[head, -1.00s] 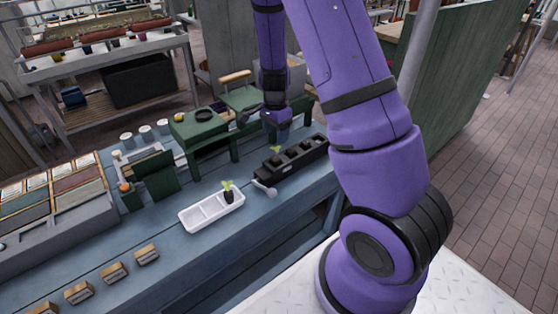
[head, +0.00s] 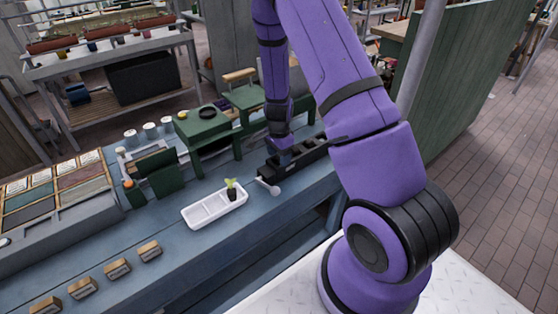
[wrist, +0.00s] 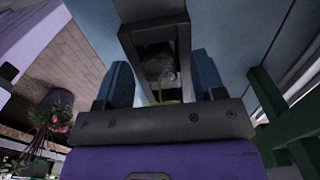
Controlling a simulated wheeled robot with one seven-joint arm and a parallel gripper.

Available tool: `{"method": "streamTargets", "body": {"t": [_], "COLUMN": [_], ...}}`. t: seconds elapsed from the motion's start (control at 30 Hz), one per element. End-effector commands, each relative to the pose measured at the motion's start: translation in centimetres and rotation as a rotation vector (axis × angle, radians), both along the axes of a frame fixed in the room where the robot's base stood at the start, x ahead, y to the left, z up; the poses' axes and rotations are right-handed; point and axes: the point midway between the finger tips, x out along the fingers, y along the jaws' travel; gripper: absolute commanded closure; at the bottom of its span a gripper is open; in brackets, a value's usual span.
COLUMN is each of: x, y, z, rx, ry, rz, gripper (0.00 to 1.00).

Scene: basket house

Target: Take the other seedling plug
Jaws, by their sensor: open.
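My gripper (head: 284,158) is lowered over the left end of the black cell tray (head: 312,155). In the wrist view its two blue fingers (wrist: 162,78) are open, one on each side of a tray cell. A seedling plug (wrist: 158,68) with dark soil sits in that cell between the fingers; a bit of yellow-green stem shows above the gripper body, and the rest is hidden. In the head view this plug is hidden by the gripper. Another seedling plug (head: 232,189) with green leaves stands upright in the right end compartment of the white tray (head: 200,217); its other compartments look empty.
A small whitish round-ended tool (head: 268,187) lies between the trays. Green stands (head: 203,124) are behind them. Several small wooden blocks (head: 117,268) line the front left of the blue bench (head: 185,262). The bench front around the white tray is clear.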

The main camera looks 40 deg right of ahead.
Motion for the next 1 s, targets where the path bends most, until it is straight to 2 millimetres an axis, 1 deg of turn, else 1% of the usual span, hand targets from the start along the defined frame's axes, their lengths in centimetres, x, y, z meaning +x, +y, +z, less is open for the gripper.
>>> {"method": "streamTargets", "body": {"t": [0.17, 0.2, 0.27, 0.3, 0.37, 0.4, 0.43, 0.83, 1.0], "x": [0.02, 0.02, 0.01, 0.01, 0.01, 0.01, 0.01, -0.01, -0.11], "y": [0.0, 0.0, 0.0, 0.0, 0.0, 0.0, -0.01, -0.08, -0.54], "z": [-0.01, 0.0, 0.0, 0.01, 0.01, 0.01, 0.01, 0.12, 0.77], "rx": [0.0, 0.0, 0.0, 0.0, 0.0, 0.0, 0.0, 0.0, 0.0], "ry": [-0.001, -0.001, 0.0, 0.0, 0.0, 0.0, 0.0, 0.0, -0.001], "rz": [0.0, 0.0, 0.0, 0.0, 0.0, 0.0, 0.0, 0.0, -0.001], "gripper": [0.37, 0.42, 0.55, 0.65, 0.78, 0.88, 0.9, 0.9, 0.9]}}
